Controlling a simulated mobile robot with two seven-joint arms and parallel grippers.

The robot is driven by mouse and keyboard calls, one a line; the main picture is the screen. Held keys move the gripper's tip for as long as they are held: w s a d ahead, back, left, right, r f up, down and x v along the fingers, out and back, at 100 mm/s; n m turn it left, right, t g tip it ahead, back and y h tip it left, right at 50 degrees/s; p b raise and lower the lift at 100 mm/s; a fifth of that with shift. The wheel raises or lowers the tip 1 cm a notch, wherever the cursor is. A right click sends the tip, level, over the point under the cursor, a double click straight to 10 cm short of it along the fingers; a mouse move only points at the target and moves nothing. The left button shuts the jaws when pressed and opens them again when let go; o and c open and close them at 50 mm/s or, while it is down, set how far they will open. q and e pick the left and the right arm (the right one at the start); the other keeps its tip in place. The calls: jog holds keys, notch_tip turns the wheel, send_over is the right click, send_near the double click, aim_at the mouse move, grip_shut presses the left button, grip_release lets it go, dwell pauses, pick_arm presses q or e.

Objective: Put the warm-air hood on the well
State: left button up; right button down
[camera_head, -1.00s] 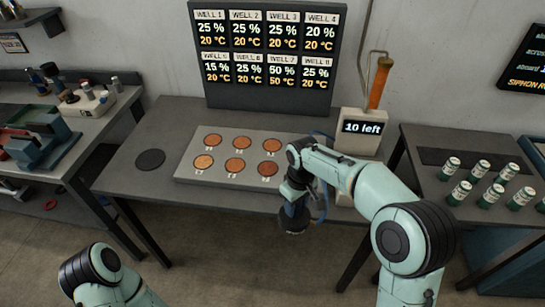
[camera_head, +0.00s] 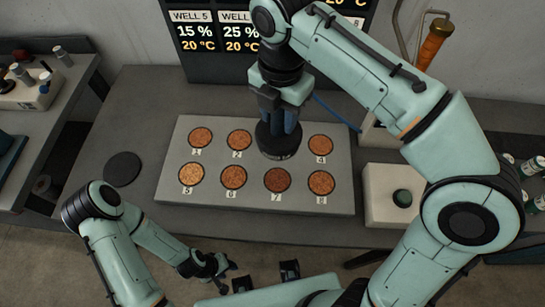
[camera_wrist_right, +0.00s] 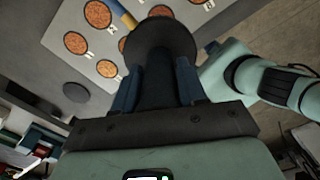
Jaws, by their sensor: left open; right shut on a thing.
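The warm-air hood, a dark round-ended piece (camera_head: 278,142), is over the number 3 position of the grey plate (camera_head: 335,205) and hides that well. I cannot tell if it touches the plate. My right gripper (camera_head: 279,118) is shut on the hood from above; the right wrist view shows its blue fingers around the dark hood (camera_wrist_right: 165,40). The other wells show as brown discs, such as well 1 (camera_head: 201,137), well 5 (camera_head: 191,174) and the darker well 7 (camera_head: 277,180). My left gripper (camera_head: 266,277) is open and empty at the bottom, in front of the table.
A dark flat disc (camera_head: 122,168) lies left of the plate. A pale box with a dark green button (camera_head: 402,198) stands right of it. The readout board (camera_head: 205,65) is behind, partly hidden by my right arm.

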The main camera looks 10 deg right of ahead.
aim_at(280, 142)
jog(key=shift+f, duration=0.2)
jog(key=f+b, duration=0.1)
jog(key=f, duration=0.4)
jog(key=s+f+b, duration=0.1)
jog(key=f, duration=0.2)
jog(key=shift+b, duration=0.35)
pick_arm(q)
notch_tip(280, 142, down, 6)
jog(key=s+b, duration=0.2)
jog(key=shift+s+r, duration=0.2)
jog(key=shift+s, duration=0.15)
pick_arm(e)
notch_tip(280, 142, down, 11)
jog(key=shift+w, duration=0.3)
jog(key=shift+f, duration=0.1)
jog(key=shift+f, duration=0.15)
jog(key=c, duration=0.6)
grip_release()
pick_arm(q)
jog(key=shift+f, duration=0.1)
